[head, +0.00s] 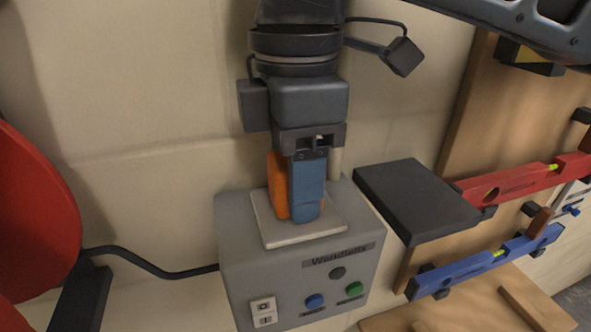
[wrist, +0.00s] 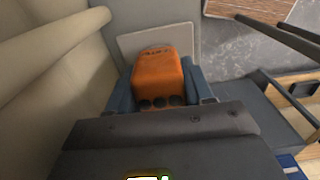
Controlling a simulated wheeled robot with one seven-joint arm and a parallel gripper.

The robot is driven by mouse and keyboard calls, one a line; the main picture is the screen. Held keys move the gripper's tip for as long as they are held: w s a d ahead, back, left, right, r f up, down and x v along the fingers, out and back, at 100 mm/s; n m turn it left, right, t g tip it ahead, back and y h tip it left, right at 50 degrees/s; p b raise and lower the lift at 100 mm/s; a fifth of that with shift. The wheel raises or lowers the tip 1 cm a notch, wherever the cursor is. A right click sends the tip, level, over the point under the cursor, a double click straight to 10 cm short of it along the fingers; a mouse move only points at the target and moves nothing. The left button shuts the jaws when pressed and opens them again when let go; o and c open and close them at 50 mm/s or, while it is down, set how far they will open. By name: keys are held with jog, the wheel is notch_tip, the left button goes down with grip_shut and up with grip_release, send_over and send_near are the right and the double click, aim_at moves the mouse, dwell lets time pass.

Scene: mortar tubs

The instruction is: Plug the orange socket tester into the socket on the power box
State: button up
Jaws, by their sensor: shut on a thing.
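The orange socket tester (head: 276,180) is held between the blue fingers of my gripper (head: 295,207), which points down. In the wrist view the tester (wrist: 160,78) sits between both fingers (wrist: 158,92), with its lettered face and dark round marks showing. The grey power box (head: 236,255) stands below. A pale socket plate (head: 300,234) lies on its top, and the tester's lower end is right at this plate. The socket holes and the tester's pins are hidden, so I cannot tell whether the pins are in. The plate (wrist: 128,42) also shows behind the tester in the wrist view.
The box front has a white switch (head: 264,311), a blue button (head: 314,301) and a green button (head: 354,289). A black cable (head: 150,265) runs left toward a red round thing (head: 35,215). A dark slab (head: 415,198) and red and blue levels (head: 490,262) are at right.

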jog(key=shift+f, duration=0.1)
jog(key=o, duration=1.1)
jog(key=shift+c, duration=0.2)
notch_tip(320, 180, up, 8)
jog(key=shift+f+b, duration=0.1)
jog(key=shift+b, duration=0.25)
